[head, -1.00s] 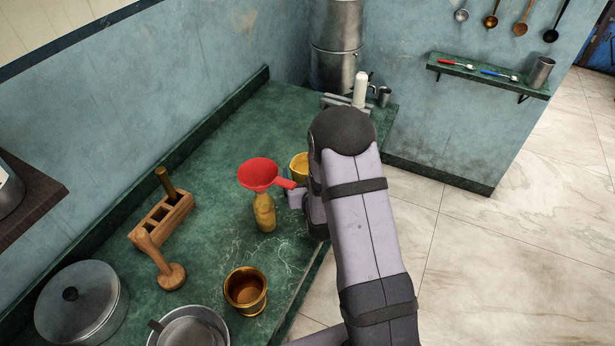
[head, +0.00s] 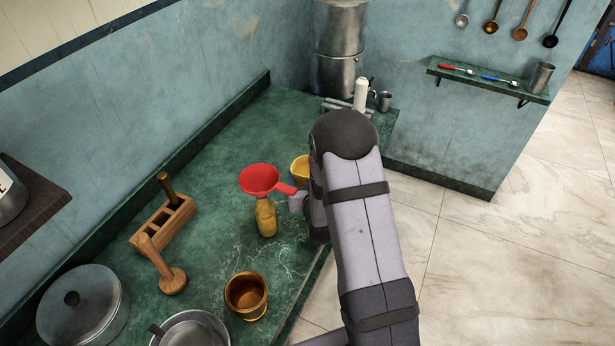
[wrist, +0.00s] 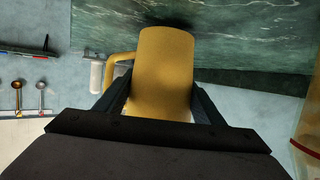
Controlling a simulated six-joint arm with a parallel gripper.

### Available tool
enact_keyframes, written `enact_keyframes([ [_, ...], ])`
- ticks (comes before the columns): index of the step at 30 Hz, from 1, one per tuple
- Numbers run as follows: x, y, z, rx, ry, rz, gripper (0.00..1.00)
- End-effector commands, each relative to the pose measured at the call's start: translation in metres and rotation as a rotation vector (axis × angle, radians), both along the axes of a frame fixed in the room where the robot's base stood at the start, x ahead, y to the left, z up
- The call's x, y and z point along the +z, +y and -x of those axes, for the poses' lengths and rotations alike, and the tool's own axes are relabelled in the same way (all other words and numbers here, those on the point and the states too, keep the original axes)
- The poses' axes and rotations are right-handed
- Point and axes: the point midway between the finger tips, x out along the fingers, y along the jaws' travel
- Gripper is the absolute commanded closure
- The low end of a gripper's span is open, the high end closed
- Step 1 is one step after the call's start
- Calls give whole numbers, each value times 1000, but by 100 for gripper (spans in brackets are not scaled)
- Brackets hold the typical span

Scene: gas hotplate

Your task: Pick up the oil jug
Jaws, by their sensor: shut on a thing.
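The oil jug is a yellow vessel with a side handle. In the head view, part of the jug (head: 299,168) shows just behind the red funnel's handle, the rest hidden by my arm. In the wrist view, the jug (wrist: 164,68) fills the middle, its handle on the left. My gripper (wrist: 162,92) is shut on the jug, one finger on each side. In the head view my arm mostly hides the gripper. I cannot tell whether the jug touches the counter.
A bottle (head: 265,218) with a red funnel (head: 259,179) stands close by on the green counter (head: 225,130). A brass cup (head: 246,296), wooden block (head: 166,224), wooden masher (head: 172,279) and metal pots are nearer. A white bottle (head: 360,95) stands behind.

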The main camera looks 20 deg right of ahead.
Motion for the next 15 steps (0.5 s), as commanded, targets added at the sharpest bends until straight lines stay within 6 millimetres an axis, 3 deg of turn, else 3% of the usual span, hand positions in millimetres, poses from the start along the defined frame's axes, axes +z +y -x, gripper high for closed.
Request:
enact_keyframes([
  [7, 34, -1, -1, -1, -6, 2, 72],
  [9, 25, -14, 10, -6, -2, 1, 72],
  [15, 24, -50, 47, -10, -3, 0, 72],
])
